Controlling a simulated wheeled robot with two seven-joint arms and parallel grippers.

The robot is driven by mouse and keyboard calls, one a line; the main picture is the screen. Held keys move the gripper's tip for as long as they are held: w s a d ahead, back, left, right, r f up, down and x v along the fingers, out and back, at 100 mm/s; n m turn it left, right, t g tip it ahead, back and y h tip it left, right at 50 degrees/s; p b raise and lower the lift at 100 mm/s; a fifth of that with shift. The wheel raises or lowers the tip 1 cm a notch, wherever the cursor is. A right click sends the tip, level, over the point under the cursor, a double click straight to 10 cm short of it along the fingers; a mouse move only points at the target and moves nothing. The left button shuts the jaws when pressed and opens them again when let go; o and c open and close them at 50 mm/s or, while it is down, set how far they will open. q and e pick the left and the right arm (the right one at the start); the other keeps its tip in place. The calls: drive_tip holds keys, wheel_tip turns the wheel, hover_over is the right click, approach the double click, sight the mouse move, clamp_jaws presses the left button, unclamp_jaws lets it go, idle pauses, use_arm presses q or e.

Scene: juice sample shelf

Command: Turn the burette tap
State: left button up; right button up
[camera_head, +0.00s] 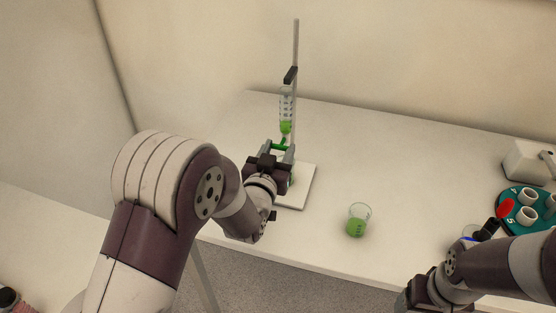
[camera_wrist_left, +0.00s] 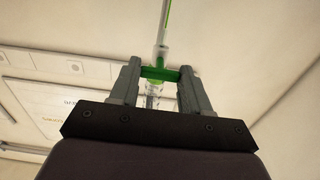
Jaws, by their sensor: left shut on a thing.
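The burette (camera_head: 287,104) is a clear graduated tube with green liquid low in it, clamped upright on a stand (camera_head: 296,50) with a white base (camera_head: 304,190). Its green tap (camera_wrist_left: 160,73) lies crosswise under the tube in the left wrist view. My left gripper (camera_head: 279,149) is shut on the tap, with one finger at each end of the handle. Under the tap, the clear tip shows in the wrist view; in the head view my gripper hides it. My right gripper (camera_head: 414,295) is at the bottom edge, partly cut off, and its jaws cannot be made out.
A beaker (camera_head: 357,222) with green liquid stands on the white table (camera_head: 410,170), right of the stand. A teal round rack (camera_head: 512,217) with white cups, a red item (camera_head: 505,209) and a pale device (camera_head: 525,165) are at the right.

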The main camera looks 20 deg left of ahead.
use_arm(q)
drive_tip(key=o, duration=1.1)
drive_tip(key=shift+c, duration=0.2)
drive_tip(key=s, duration=1.2)
drive_tip(key=shift+s+a+b, duration=0.2)
drive_tip(key=shift+s+b, duration=0.15)
drive_tip(key=shift+f, duration=0.1)
